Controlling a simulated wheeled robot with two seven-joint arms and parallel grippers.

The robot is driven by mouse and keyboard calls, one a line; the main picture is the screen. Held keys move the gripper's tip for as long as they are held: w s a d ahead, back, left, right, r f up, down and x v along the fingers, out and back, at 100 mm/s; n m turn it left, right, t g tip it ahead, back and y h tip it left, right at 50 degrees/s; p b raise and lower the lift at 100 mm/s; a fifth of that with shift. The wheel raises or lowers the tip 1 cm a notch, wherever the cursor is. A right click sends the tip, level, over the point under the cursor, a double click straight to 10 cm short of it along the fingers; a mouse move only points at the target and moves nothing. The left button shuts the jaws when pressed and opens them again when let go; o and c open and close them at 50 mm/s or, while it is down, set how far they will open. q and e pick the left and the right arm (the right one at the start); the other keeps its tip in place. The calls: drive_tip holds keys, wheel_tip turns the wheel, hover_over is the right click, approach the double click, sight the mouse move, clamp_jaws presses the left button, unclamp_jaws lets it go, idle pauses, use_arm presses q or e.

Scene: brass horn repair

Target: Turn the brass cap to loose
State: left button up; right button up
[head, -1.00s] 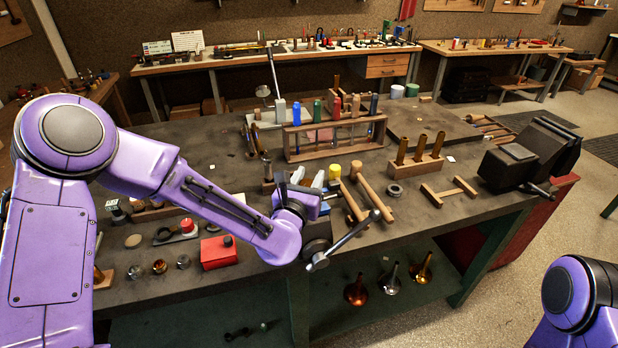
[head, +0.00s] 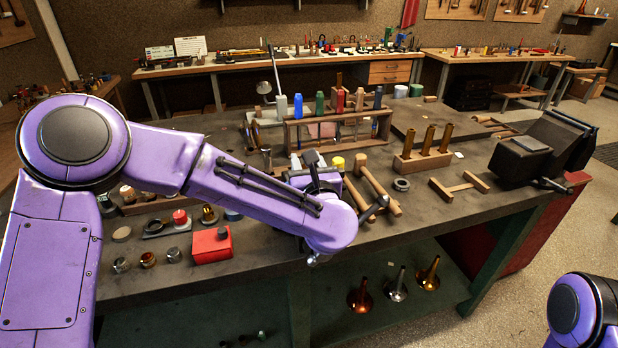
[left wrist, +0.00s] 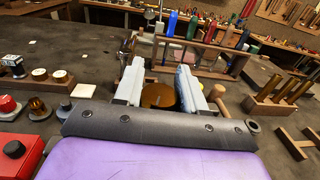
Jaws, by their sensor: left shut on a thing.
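My left gripper (left wrist: 159,88) shows in the left wrist view with its two pale fingers on either side of a round, amber-brown brass cap (left wrist: 158,97). It is shut on this cap. What lies under the cap is hidden by the dark edge of my wrist. In the head view the gripper (head: 314,164) is small and dark, partly behind my purple forearm, over the middle of the bench. The cap is hidden there, so its turn angle cannot be read. My right gripper is out of view; only part of the right arm shows at lower right.
A wooden rack (head: 338,128) of colored-handled tools stands behind the gripper. Mallets (head: 378,184) lie just right of it. A red box (head: 211,246) and several small caps are at front left. A block with brass tubes (head: 423,162) and a dark vise (head: 541,150) stand right.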

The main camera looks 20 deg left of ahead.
use_arm(q)
drive_tip(key=n+g+y+b, duration=0.2)
drive_tip(key=y+b, duration=0.1)
drive_tip(key=shift+s+a+f+n, duration=0.1)
drive_tip(key=shift+a+f+n, duration=0.1)
drive_tip(key=shift+n, duration=0.1)
drive_tip(key=shift+r+n+g+y+b, duration=0.15)
drive_tip(key=shift+n+g+y+b, duration=0.3)
drive_tip(key=shift+g+y, duration=0.15)
drive_tip(key=o, duration=1)
drive_tip(key=b+v, duration=0.3)
drive_tip(key=v, duration=0.7)
drive_tip(key=shift+s+d+r, duration=0.1)
drive_tip(key=shift+s+d, duration=0.05)
